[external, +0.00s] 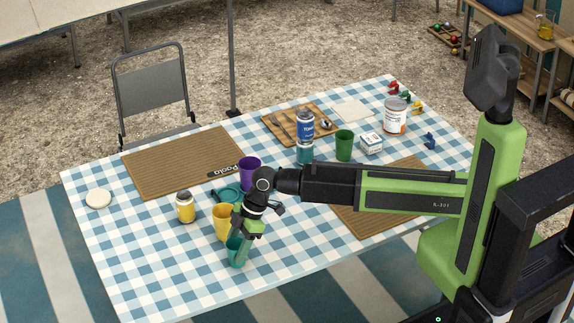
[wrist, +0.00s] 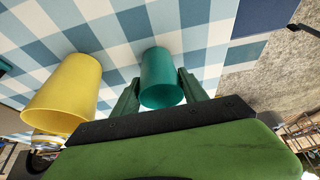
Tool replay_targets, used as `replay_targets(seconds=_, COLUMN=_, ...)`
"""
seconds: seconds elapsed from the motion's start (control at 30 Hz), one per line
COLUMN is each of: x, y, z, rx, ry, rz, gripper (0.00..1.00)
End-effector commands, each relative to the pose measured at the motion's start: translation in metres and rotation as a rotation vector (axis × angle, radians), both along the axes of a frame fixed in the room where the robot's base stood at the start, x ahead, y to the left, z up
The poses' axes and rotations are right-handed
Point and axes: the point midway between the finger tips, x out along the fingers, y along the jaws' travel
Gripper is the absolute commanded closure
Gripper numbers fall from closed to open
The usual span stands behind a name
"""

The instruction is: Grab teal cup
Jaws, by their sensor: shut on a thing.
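The teal cup (wrist: 160,72) stands between the two fingers of my gripper (wrist: 161,92) in the wrist view. In the external view the teal cup (external: 237,252) is near the table's front edge, with my gripper (external: 240,240) reaching down over it. My gripper is shut on the cup, one finger on each side. The cup's upper part is partly hidden by the gripper in the external view. I cannot tell whether its base touches the cloth.
A yellow cup (external: 222,223) stands close beside the teal cup and shows large at left in the wrist view (wrist: 66,90). A yellow jar (external: 185,207), a purple cup (external: 250,172) and a green cup (external: 344,145) stand farther back. The checked cloth (external: 150,280) is clear at front left.

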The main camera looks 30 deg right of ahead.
Motion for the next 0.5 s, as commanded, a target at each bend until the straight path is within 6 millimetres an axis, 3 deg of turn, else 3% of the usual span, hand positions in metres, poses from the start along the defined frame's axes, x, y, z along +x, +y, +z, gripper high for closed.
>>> replay_targets(seconds=0.17, x=0.0001, y=-0.0001, z=0.0000, rx=0.000, ry=0.000, rz=0.000, gripper=0.88)
replay_targets(seconds=0.5, x=0.0001, y=-0.0001, z=0.0080, rx=0.000, ry=0.000, rz=0.000, gripper=0.88)
